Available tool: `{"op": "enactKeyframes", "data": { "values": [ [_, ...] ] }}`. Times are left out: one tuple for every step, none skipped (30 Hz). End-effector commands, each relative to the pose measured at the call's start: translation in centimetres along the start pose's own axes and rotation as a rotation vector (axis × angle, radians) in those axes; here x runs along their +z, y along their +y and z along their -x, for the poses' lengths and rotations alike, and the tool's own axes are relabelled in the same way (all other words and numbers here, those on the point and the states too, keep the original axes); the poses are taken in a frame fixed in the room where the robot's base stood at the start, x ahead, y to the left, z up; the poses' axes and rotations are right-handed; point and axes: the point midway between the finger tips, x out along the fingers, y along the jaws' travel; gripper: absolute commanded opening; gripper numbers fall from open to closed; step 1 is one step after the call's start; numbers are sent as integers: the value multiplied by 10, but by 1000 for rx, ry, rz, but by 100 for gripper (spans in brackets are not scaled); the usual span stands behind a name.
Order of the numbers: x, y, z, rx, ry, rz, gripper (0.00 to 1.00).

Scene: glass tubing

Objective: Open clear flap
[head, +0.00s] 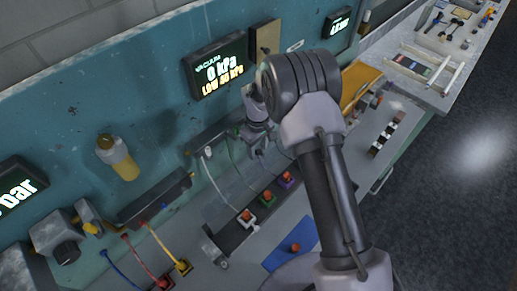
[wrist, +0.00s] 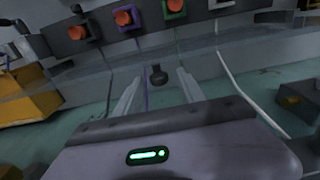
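The clear flap (head: 228,180) looks like a faint transparent pane over the cords and coloured push-buttons on the teal bench. Its outline is hard to make out, and my arm hides its right part. In the wrist view a small dark knob (wrist: 157,75) shows between my fingertips; I cannot tell whether it belongs to the flap. My gripper (head: 262,142) is beside the panel wall, above the cords. In the wrist view my gripper (wrist: 156,85) has its two pale fingers apart, one on each side of the knob, with gaps visible.
Red-topped buttons with white (head: 247,217), green (head: 267,197) and purple (head: 286,180) bases sit in a row below. A yellow-filled bottle (head: 118,158) is on the wall, left. A vacuum display (head: 218,67) is above. A yellow box (head: 358,85) stands right of my arm.

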Motion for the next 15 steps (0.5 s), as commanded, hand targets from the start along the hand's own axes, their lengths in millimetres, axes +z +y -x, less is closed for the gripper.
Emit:
{"op": "enactKeyframes", "data": {
  "values": [
    [0,0,0,0,0,0,46],
    [0,0,0,0,0,0,46],
    [0,0,0,0,0,0,46],
    [0,0,0,0,0,0,46],
    [0,0,0,0,0,0,46],
    [0,0,0,0,0,0,46],
    [0,0,0,0,0,0,46],
    [0,0,2,0,0,0,46],
    [0,0,5,0,1,-1,46],
    [0,0,8,1,1,-1,46],
    [0,0,12,1,1,-1,46],
    [-1,1,19,2,3,0,46],
    [-1,1,26,2,2,-1,46],
    [0,1,33,2,3,-1,46],
    [-1,1,44,2,3,-1,46]
  ]
}}
